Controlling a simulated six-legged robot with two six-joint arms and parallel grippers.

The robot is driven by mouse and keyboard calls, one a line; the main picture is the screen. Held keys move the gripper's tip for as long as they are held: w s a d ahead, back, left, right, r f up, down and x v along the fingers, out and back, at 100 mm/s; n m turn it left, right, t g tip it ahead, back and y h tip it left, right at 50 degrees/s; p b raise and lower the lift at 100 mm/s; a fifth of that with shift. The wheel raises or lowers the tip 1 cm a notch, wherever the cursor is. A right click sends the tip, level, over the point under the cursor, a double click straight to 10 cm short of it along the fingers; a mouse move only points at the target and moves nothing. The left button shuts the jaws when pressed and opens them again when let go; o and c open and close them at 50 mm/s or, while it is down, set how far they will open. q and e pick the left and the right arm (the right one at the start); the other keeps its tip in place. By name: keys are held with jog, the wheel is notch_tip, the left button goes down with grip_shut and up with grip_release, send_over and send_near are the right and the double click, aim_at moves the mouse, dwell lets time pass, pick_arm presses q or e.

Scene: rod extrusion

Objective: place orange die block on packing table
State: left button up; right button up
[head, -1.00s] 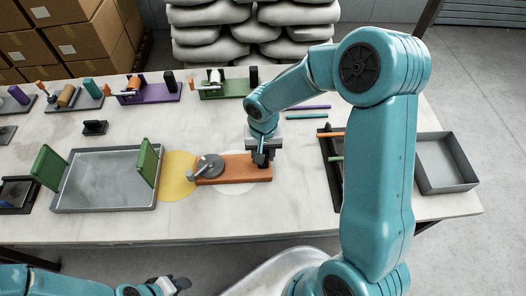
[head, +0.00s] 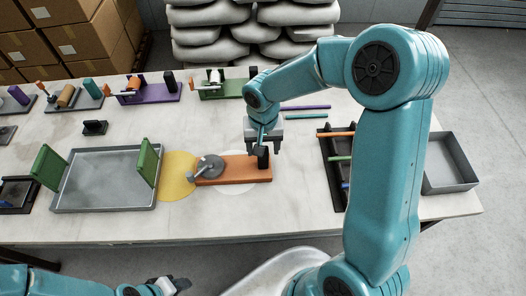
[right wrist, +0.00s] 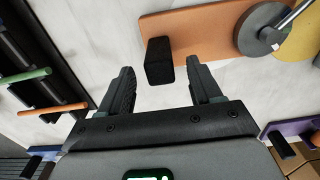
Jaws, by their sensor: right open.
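The orange die block (head: 235,172) is a flat orange plate on the pale table (head: 290,215). It carries a grey disc with a handle (head: 210,168) at its left end and a black upright post (head: 264,157) at its right end. Its right part lies over a white round patch, and its left end meets a yellow round patch. My right gripper (head: 264,146) is open and empty, just above the post. In the right wrist view the post (right wrist: 159,60) shows between and beyond the spread fingers (right wrist: 160,80). My left gripper (head: 172,284) is low at the front, its jaws unclear.
A grey tray with green end plates (head: 108,206) stands left of the yellow patch (head: 178,190). A dark rack with coloured rods (head: 330,178) and an empty grey bin (head: 450,187) are to the right. Purple and green die blocks line the back. Front table space is clear.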

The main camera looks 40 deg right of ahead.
notch_tip(320, 180, up, 8)
jog(key=shift+r, duration=0.1)
jog(key=shift+s+r, duration=0.1)
jog(key=shift+r, duration=0.2)
jog(key=shift+a, duration=0.1)
